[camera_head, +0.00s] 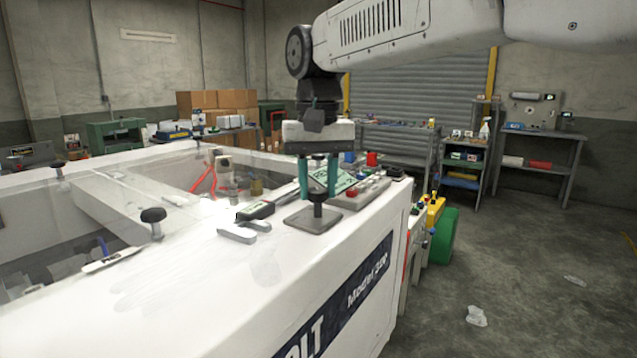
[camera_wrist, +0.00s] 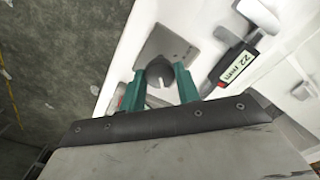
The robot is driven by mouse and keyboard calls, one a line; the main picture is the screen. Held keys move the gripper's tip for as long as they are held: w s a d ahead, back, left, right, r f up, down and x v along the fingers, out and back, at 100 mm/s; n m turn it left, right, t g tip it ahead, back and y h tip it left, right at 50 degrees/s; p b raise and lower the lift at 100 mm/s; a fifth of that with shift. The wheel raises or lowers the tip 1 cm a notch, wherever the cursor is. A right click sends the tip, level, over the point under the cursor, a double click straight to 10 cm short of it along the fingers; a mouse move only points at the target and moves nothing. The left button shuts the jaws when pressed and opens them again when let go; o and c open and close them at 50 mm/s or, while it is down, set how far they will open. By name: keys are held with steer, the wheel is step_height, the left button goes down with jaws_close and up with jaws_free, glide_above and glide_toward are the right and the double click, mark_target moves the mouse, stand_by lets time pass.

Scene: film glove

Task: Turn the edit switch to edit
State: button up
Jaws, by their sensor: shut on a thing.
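A dark round knob with a pale notch (camera_wrist: 160,76) stands on a square grey plate (camera_head: 305,221), on the near right part of the white machine top. It appears to be the edit switch, but I can read no edit label. My gripper (camera_head: 318,190) points straight down over the plate. Its two teal fingers are shut on the knob, one on each side; they also show in the wrist view (camera_wrist: 161,73). In the head view the knob (camera_head: 317,197) is partly hidden between the fingers.
A digital caliper (camera_head: 256,210) lies left of the plate; its display shows in the wrist view (camera_wrist: 238,68). A grey control box with coloured buttons (camera_head: 358,194) stands behind my gripper. The white machine top (camera_head: 190,262) has a large opening to the left.

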mark_target(318, 190)
steer(key=o, duration=1)
step_height(318, 190, up, 8)
steer(key=shift+f, duration=0.1)
steer(key=shift+s, duration=0.1)
